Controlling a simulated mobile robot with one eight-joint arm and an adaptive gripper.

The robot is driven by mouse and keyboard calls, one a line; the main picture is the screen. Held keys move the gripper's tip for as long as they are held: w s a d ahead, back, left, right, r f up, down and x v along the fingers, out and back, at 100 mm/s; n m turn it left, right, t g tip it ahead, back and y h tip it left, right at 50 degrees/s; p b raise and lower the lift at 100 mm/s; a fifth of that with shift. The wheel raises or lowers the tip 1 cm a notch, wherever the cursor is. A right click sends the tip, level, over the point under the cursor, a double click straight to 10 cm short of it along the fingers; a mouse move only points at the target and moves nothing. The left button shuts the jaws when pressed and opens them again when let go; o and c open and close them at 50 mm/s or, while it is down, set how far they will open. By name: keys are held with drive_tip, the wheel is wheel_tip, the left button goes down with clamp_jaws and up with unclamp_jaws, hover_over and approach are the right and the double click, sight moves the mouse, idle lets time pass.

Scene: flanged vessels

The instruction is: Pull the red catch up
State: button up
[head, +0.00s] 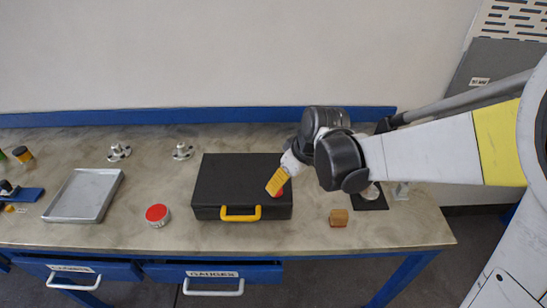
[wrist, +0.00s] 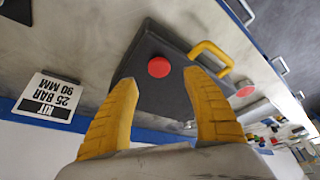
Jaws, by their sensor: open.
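The red catch (wrist: 159,67) is a round red knob on the lid of a black case (head: 232,172) with a yellow handle (head: 240,213). In the head view the catch shows only partly behind my gripper (head: 276,184), near the case's right side. In the wrist view my gripper (wrist: 162,80) has its two yellow fingers apart, and the catch appears between and just beyond their tips. Nothing is held. I cannot tell how far above the lid the fingertips are. The case (wrist: 172,95) is closed.
A red-topped round tin (head: 157,214) and a grey tray (head: 84,195) stand left of the case. A wooden block (head: 338,217) lies to its right. Two small flanged fittings (head: 118,152) stand behind. A white label card (wrist: 48,98) shows in the wrist view. Bench front is mostly clear.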

drive_tip(key=b+x, duration=0.2)
drive_tip(key=x, duration=0.4)
drive_tip(key=shift+w+f, duration=0.2)
drive_tip(key=shift+f, duration=0.15)
drive_tip(key=shift+r, duration=0.1)
clamp_jaws()
